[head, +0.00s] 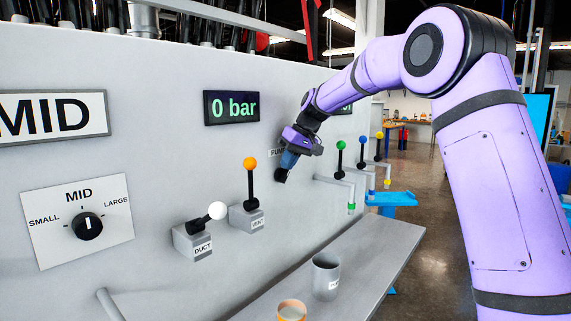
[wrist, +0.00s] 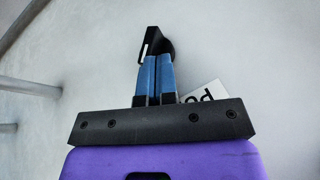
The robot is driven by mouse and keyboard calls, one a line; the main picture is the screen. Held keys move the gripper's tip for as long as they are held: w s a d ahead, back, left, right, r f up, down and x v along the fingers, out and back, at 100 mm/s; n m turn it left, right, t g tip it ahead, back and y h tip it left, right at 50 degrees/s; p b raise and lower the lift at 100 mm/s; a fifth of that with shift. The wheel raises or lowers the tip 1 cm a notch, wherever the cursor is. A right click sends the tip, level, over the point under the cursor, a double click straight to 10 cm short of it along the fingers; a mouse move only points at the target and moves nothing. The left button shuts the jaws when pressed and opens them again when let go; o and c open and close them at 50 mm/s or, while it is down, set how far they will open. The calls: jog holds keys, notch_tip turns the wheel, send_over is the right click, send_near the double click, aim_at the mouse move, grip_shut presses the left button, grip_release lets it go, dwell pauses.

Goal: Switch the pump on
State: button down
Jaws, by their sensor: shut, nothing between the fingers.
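The pump switch (head: 281,175) is a small black part on the grey panel wall, partly hidden behind my gripper (head: 289,162). A partly covered label (head: 277,153) beside it starts with "PU". In the wrist view, the black switch (wrist: 159,43) stands out from the wall just beyond the tips of my gripper (wrist: 156,57). The blue fingers are shut with nothing between them. Their tips are at the switch; I cannot tell whether they touch it. The label (wrist: 204,92) is half hidden behind the gripper body. The display (head: 231,107) reads "0 bar".
To the left are the orange-tipped VENT lever (head: 252,180), the white-tipped DUCT lever (head: 211,216) and a MID dial (head: 88,226). Green (head: 340,150), blue and yellow taps stand to the right. A grey cup (head: 325,276) and an orange-rimmed cup (head: 291,310) stand on the shelf (head: 385,245) below.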

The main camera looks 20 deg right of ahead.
jog(key=shift+w+d+f+g+y, duration=0.1)
jog(key=shift+w+d+g+y, duration=0.2)
jog(key=shift+g+y, duration=0.3)
jog(key=shift+s, duration=0.1)
jog(key=shift+r, duration=0.8)
